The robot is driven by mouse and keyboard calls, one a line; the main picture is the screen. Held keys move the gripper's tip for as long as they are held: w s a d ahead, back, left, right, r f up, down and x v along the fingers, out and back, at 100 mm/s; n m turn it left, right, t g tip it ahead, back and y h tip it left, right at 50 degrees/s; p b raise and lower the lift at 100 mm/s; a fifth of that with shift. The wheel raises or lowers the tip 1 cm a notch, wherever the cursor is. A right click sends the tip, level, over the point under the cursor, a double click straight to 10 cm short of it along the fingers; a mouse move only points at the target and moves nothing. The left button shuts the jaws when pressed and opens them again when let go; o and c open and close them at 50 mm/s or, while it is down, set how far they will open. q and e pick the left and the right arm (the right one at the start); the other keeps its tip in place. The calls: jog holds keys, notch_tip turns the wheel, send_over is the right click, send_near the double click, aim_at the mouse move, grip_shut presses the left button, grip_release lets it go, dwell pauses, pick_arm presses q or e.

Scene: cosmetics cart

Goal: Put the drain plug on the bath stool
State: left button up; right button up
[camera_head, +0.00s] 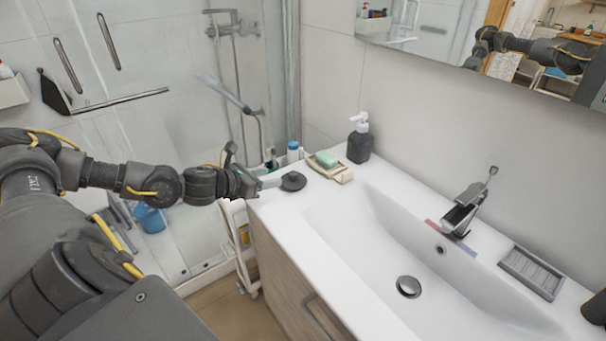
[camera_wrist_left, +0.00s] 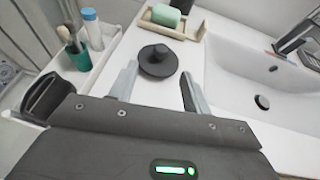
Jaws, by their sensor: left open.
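The drain plug (camera_head: 293,181) is a dark round disc with a knob. It lies on the white countertop near the sink's left end, and in the left wrist view (camera_wrist_left: 158,61) it sits just beyond and between the finger tips. My left gripper (camera_head: 270,181) reaches in from the left at the counter edge. In the left wrist view its two fingers (camera_wrist_left: 159,77) are spread apart with nothing held. I cannot clearly make out a bath stool in either view. My right gripper is not identifiable; only a dark part shows at the right edge of the head view.
A soap holder with green soap (camera_head: 330,166) and a dark pump bottle (camera_head: 359,139) stand behind the plug. The sink basin (camera_head: 400,257) and tap (camera_head: 468,207) are to the right. A white cart (camera_head: 241,240) with bottles stands left of the counter. A blue bucket (camera_head: 150,218) is in the shower.

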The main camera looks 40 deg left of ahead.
aim_at(291, 174)
pick_arm(q)
jog(key=shift+w, duration=0.2)
jog(key=shift+w+d+f+p, duration=0.1)
jog(key=shift+w+d+p, duration=0.05)
jog(key=shift+w+p, duration=0.45)
jog(key=x, duration=0.2)
jog(key=shift+w+f+p, duration=0.25)
jog(key=shift+w+p, duration=0.05)
jog(key=shift+w+f, duration=0.2)
jog(key=shift+w, duration=0.15)
jog(key=shift+w+d+p, duration=0.15)
jog(key=shift+w+p, duration=0.1)
jog(key=shift+p, duration=0.1)
jog(key=p+x, duration=0.2)
jog(key=x, duration=0.1)
jog(key=shift+w+d+f, duration=0.1)
jog(key=shift+w, duration=0.25)
jog(key=shift+w+d+f, duration=0.1)
jog(key=shift+w+f, duration=0.2)
jog(key=shift+w, duration=0.15)
jog(key=shift+c, duration=0.9)
grip_shut()
pick_arm(e)
jog(key=r, duration=0.2)
jog(key=s+r, duration=0.1)
jog(key=r, duration=0.1)
jog(key=shift+s+r, duration=0.1)
jog(key=shift+r, duration=0.15)
